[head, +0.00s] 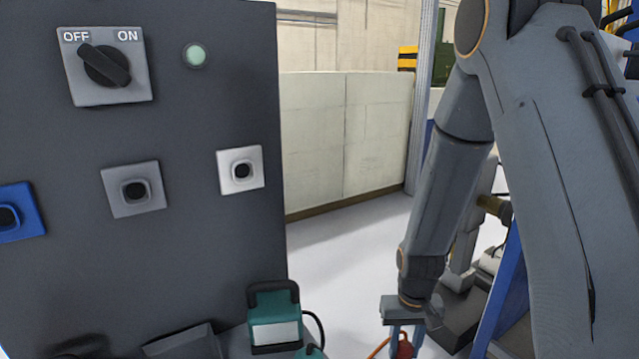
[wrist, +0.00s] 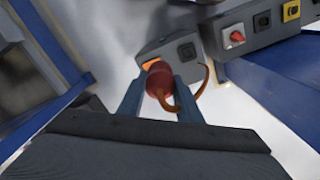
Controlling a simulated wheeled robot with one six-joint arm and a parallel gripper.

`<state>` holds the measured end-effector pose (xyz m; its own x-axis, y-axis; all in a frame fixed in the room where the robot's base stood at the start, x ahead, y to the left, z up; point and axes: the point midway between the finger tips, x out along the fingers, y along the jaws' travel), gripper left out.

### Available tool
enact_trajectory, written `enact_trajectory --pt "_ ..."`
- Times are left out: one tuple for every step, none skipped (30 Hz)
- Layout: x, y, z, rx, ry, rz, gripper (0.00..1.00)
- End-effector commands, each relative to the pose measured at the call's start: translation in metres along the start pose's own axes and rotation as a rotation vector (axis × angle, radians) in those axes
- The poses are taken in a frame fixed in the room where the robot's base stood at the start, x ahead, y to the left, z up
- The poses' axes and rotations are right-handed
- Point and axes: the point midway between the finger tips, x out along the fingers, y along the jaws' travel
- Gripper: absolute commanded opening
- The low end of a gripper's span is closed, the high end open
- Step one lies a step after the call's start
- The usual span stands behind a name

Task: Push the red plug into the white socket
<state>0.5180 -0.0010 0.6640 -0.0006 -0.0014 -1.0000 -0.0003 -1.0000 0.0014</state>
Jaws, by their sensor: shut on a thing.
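The red plug (wrist: 159,82) is between the two fingers of my gripper (wrist: 159,92) in the wrist view, with an orange cord curling from it to the right. In the head view my gripper (head: 405,342) hangs low at the bottom edge, and part of the red plug (head: 405,349) shows between its fingers. The gripper is shut on the plug. The white socket (head: 254,181) is a pale square plate with a dark round hole on the dark panel, right of the grey socket. My gripper is below and to the right of it, well apart from it.
The dark panel (head: 60,130) also carries a grey socket (head: 133,208), a blue socket (head: 20,228), an OFF/ON switch (head: 106,66) turned to OFF and a pale green lamp (head: 194,55). A teal device (head: 262,304) stands below the white socket. Floor right of the panel is open.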

Motion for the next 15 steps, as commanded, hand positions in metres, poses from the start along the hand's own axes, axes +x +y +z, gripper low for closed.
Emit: enact_trajectory --pt "-0.01 0.0 0.003 0.0 0.0 0.0 0.05" --pt "-0.012 0.0 0.004 0.0 0.0 0.0 0.05" --pt "-0.014 0.0 0.005 0.0 0.0 0.0 0.05" --pt "-0.016 0.0 0.005 0.0 0.0 0.0 0.05" --pt "-0.017 0.0 0.006 0.0 0.0 0.0 0.05" --pt "-0.019 0.0 0.006 0.0 0.0 0.0 0.05" --pt "-0.02 0.0 0.007 0.0 0.0 0.0 0.05" --pt "-0.02 0.0 0.007 0.0 0.0 0.0 0.05" --pt "-0.021 0.0 0.008 0.0 0.0 0.0 0.05" --pt "-0.021 0.0 0.008 0.0 0.0 0.0 0.05" --pt "-0.022 0.0 0.008 -0.001 0.001 0.0 0.05" --pt "-0.022 0.0 0.008 0.0 0.001 0.0 0.05" --pt "-0.022 0.0 0.008 0.0 0.001 0.0 0.05" --pt "-0.022 0.0 0.008 0.0 0.002 0.0 0.05" --pt "-0.023 0.0 0.008 0.0 0.002 0.0 0.05"
